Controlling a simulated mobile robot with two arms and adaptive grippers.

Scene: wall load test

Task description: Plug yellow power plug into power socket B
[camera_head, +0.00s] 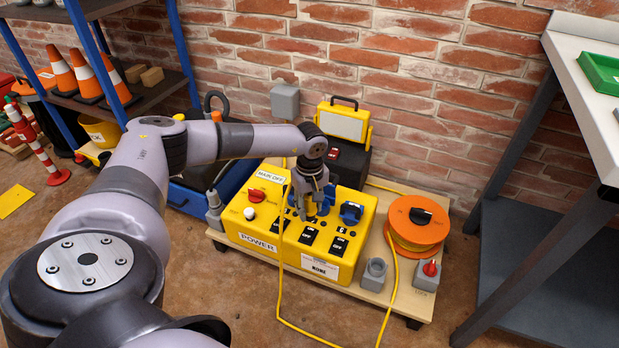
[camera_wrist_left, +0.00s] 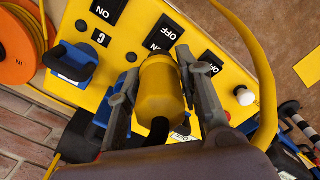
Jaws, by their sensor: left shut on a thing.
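My left gripper (camera_head: 311,212) is over the middle of the yellow power box (camera_head: 246,222), shut on the yellow power plug (camera_head: 311,207). In the left wrist view the plug (camera_wrist_left: 161,88) sits between the two fingers (camera_wrist_left: 158,66), its dark cable end towards the camera. A blue socket (camera_head: 351,213) with a lid shows right of the gripper; in the wrist view this socket (camera_wrist_left: 70,62) is beside the letter C. More blue shows around and behind the gripper. The plug and fingers hide what is under them, so I cannot tell whether the plug touches socket B. My right gripper is not in view.
A yellow cable (camera_head: 281,290) loops over the front. A work lamp (camera_head: 343,122) is behind, against the brick wall. A bench (camera_head: 590,110) stands right.

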